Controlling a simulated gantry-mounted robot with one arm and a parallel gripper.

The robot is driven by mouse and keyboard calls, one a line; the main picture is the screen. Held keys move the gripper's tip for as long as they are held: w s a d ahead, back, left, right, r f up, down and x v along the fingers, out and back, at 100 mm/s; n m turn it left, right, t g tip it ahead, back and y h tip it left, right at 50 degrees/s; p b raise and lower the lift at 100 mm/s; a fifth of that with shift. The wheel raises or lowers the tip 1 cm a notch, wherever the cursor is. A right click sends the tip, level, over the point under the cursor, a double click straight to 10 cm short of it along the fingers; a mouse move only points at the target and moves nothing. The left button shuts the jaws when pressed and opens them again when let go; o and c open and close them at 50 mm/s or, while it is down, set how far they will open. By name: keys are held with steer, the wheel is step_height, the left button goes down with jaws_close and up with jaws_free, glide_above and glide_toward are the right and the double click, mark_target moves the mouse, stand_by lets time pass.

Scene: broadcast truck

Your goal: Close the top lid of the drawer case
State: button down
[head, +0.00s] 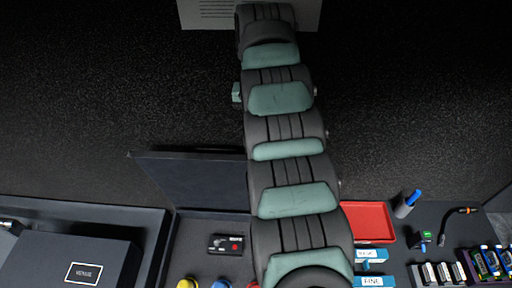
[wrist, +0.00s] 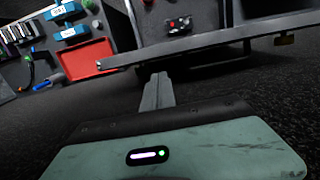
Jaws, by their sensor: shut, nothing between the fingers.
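The dark lid of the drawer case (head: 192,183) stands raised at the back of the case, left of my arm in the head view. In the head view my arm covers the lid's right end, and my gripper is hidden.
A black device with a red button (head: 226,244) lies beyond the lid. A dark box (head: 70,256) stands left. Dark floor behind is clear.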

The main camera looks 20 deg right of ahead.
step_height(320, 180, down, 8)
steer(key=p, duration=0.2)
steer(key=shift+s, duration=0.2)
stand_by(0.3)
